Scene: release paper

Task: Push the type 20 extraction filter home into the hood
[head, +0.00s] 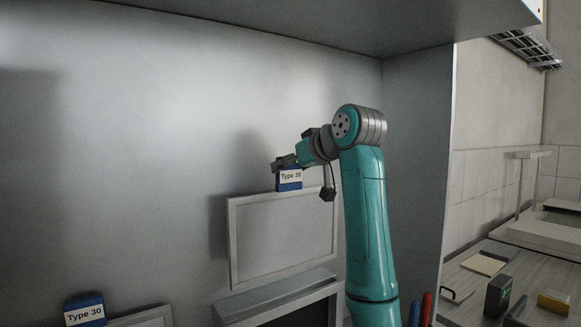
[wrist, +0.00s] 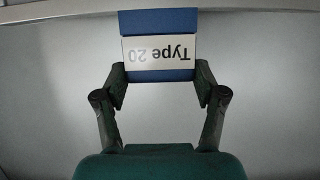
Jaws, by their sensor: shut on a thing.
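The type 20 extraction filter (head: 282,238) is a grey panel in a pale frame, hanging upright in the middle of the head view. Its blue tab with a white label (head: 289,180) stands at its top edge; the label reads upside down as Type 20 in the wrist view (wrist: 160,50). My gripper (head: 284,164) is shut on the tab, with a finger on each side of it in the wrist view (wrist: 161,82). The hood (head: 150,110) is a grey metal enclosure around the filter. A pale-edged dark opening (head: 300,315) lies just below the filter; whether they touch is unclear.
Another blue tab labelled Type 30 (head: 85,310) shows at lower left beside a pale frame (head: 145,318). The hood's right side wall (head: 415,150) stands close behind my arm. A bench at right holds a dark box (head: 498,297), a yellow block (head: 553,303) and pens.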

